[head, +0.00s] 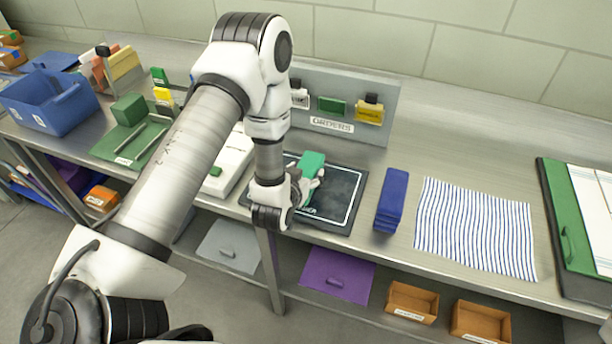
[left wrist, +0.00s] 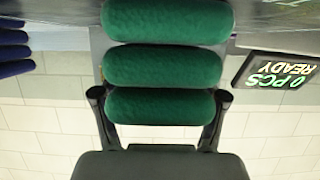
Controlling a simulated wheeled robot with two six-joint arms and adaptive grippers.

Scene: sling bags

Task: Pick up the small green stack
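The small green stack (head: 312,163) is on or just over the dark mat (head: 343,183); I cannot tell if it touches. In the left wrist view it shows as three rounded green layers (left wrist: 164,66) one above another. My left gripper (head: 305,188) is at the stack, partly hidden by its own wrist. In the left wrist view its fingers (left wrist: 158,98) stand on either side of the layer nearest the palm, very close to its edges. Whether they press on it is not clear. My right gripper is not in view.
A blue stack (head: 391,200) stands right of the mat, then a striped cloth (head: 475,228). Behind the mat is a grey panel (head: 345,95) marked ORDERS. A blue bin (head: 50,103) and a green block (head: 128,109) are at left. A sign (left wrist: 275,75) shows in the left wrist view.

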